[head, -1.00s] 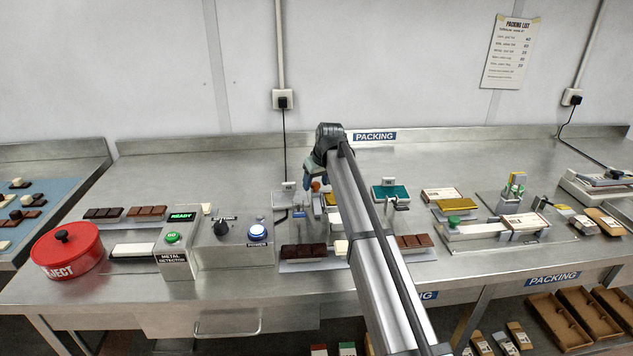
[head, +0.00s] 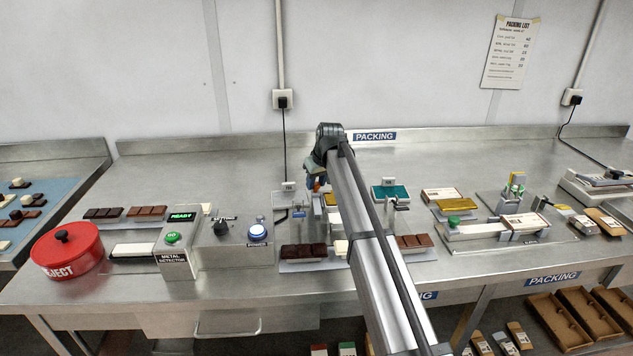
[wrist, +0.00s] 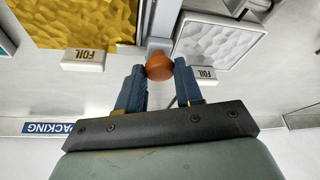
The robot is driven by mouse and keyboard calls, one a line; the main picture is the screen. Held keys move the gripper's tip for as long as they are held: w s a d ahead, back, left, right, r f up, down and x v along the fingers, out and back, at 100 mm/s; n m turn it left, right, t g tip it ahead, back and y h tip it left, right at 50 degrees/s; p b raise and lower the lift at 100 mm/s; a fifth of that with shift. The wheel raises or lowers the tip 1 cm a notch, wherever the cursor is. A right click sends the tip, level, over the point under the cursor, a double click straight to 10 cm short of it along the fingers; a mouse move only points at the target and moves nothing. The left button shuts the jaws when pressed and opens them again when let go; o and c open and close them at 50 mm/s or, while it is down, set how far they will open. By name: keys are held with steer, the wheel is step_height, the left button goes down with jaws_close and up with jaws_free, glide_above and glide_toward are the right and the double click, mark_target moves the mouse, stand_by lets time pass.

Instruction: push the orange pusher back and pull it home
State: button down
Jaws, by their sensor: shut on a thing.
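The orange pusher (wrist: 159,66) shows in the wrist view as a round knob between my two blue fingertips. My gripper (wrist: 159,70) is shut on it, one finger on each side. In the head view my gripper (head: 314,181) is low over the bench behind the middle row of fixtures, partly hidden by my own arm. Only a small patch of orange shows there at the fingertips. The pusher's shaft and what lies under the knob are mostly hidden.
In the wrist view a gold foil sheet (wrist: 80,18) lies on the left and a silver foil sheet (wrist: 215,42) on the right, each with a FOIL label. A teal-topped fixture (head: 391,192) stands right of my arm. The bench behind is clear.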

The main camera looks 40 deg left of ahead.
steer(key=s+d, duration=0.6)
steer(key=shift+s+d, duration=0.2)
steer(key=c, duration=0.8)
jaws_free()
steer(key=shift+o, duration=0.2)
steer(key=shift+r, duration=0.1)
steer(key=v, duration=1.3)
steer(key=shift+d+r, duration=0.25)
steer(key=shift+s, duration=0.1)
